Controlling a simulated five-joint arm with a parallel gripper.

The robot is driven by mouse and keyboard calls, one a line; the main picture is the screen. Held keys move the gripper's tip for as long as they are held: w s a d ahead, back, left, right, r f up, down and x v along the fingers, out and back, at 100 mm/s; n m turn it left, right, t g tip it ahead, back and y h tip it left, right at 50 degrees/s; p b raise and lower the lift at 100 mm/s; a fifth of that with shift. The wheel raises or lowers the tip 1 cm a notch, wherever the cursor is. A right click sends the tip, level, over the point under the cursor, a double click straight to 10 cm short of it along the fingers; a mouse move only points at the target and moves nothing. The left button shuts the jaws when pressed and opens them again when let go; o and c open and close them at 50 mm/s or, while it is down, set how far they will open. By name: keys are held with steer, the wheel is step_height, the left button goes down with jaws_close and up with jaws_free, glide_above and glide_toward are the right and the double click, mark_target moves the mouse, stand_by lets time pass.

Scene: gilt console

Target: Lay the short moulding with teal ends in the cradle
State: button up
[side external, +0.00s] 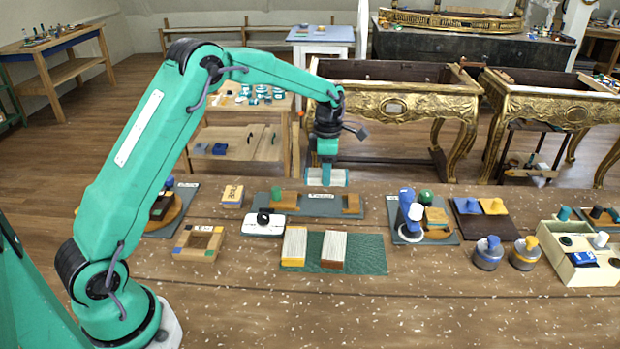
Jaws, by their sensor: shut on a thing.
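My gripper (327,172) is shut on a short pale moulding with teal ends (339,179), which lies crosswise under the jaws. The moulding appears held above the grey board (320,208) that carries the cradle, whose two wooden supports show at the left (285,201) and right (351,204). A small label sits between the supports. The gap between moulding and board is hard to judge from this view. The jaws hide part of the moulding. Two other ridged mouldings, one with yellow edges (294,244) and one with red-brown edges (333,248), lie on a dark green mat (368,254).
A green cylinder (276,193) stands by the left support. Nearby are a white-and-black device (264,223), a wooden frame (198,242), a blue-and-white tool (410,216) and two grey pots (488,253). The table front is clear. Gilt consoles (395,105) stand behind.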

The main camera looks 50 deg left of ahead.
mark_target(325, 204)
steer(key=shift+f, duration=0.2)
steer(key=shift+f, duration=3.55)
steer(key=shift+f, duration=0.2)
steer(key=o, duration=1.1)
steer(key=shift+c, duration=0.2)
steer(key=shift+r, duration=0.1)
steer(key=shift+r, duration=3.8)
